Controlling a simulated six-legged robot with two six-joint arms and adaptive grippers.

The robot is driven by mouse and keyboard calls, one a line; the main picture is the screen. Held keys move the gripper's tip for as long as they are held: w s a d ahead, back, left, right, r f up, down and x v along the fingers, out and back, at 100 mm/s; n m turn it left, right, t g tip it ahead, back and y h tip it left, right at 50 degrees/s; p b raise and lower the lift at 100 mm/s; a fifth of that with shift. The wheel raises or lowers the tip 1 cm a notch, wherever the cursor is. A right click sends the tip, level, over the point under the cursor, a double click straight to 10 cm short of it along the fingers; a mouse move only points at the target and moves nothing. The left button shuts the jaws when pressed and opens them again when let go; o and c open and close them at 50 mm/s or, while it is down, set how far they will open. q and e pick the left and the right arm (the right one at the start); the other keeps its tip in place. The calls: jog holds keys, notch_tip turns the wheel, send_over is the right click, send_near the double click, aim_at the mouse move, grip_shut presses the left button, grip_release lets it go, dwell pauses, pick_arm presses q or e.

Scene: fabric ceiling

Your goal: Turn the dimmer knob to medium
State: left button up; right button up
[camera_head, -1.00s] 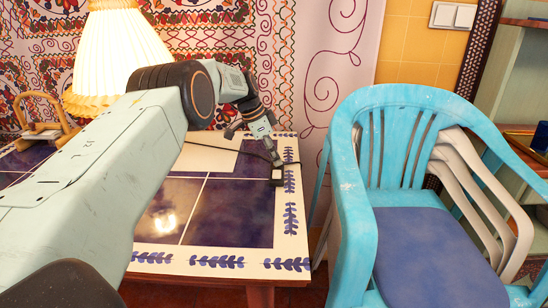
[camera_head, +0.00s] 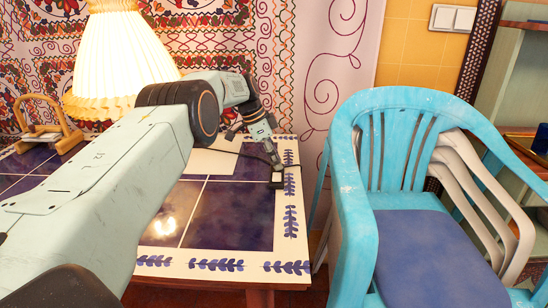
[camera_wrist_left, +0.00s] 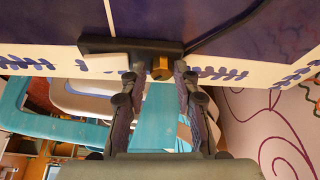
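The dimmer (camera_head: 277,179) is a small dark box on the table's right border. In the left wrist view it is a long black bar (camera_wrist_left: 100,45) with a pale rectangular plate and a short brown-gold knob (camera_wrist_left: 161,69). My left gripper (camera_head: 275,163) reaches down to the dimmer from above. In the left wrist view its fingers (camera_wrist_left: 157,75) are open, one on each side of the knob, with gaps visible. I cannot tell the knob's setting. My right gripper is not in view.
A dark cable (camera_wrist_left: 222,26) runs from the dimmer across the blue-tiled table (camera_head: 235,215). A pleated lamp (camera_head: 125,60) is lit at the back left. A wooden holder (camera_head: 45,125) stands at far left. A blue chair (camera_head: 350,200) stands right of the table.

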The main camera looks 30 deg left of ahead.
pick_arm(q)
jog(key=shift+o, duration=1.2)
jog(key=shift+a, duration=0.1)
jog(key=shift+r, duration=0.1)
jog(key=v, duration=1.2)
